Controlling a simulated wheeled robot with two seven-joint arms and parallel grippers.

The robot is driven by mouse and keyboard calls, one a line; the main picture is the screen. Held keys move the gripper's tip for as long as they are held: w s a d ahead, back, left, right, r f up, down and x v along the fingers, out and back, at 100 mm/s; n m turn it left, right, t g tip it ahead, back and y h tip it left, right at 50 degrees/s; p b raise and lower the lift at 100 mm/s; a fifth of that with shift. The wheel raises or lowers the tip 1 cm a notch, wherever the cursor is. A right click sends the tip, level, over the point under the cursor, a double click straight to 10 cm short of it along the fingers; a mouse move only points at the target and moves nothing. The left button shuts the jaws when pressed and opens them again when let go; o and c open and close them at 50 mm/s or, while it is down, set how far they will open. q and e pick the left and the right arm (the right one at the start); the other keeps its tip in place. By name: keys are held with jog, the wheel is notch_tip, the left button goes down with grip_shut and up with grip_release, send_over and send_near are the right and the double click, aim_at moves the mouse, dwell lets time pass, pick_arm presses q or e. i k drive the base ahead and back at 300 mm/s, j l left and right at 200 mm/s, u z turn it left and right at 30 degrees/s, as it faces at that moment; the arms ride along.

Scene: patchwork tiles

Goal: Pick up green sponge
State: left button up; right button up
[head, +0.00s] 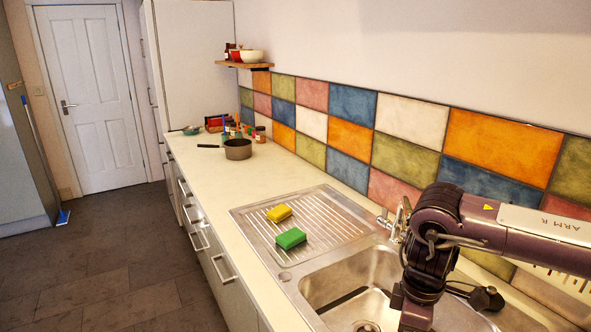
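The green sponge (291,238) lies on the ribbed steel drainboard (336,218), near its edge beside the sink basin. A yellow sponge (279,213) lies just behind it, apart from it. My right arm comes in from the right over the sink, and its wrist runs down past the bottom edge of the head view. The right gripper's fingers are not visible. My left arm and gripper are not in view.
The sink basin (385,275) and faucet (397,219) are right of the green sponge, with my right arm close by. A dark pot (238,149) stands farther back on the counter (205,168). Small jars stand behind it. The tiled wall (349,136) borders the counter.

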aim_at(291, 239)
jog(key=k+j, duration=0.15)
jog(key=j, duration=0.2)
jog(key=k+j, duration=0.15)
jog(key=j, duration=0.2)
jog(key=k+j, duration=0.15)
jog(key=j, duration=0.25)
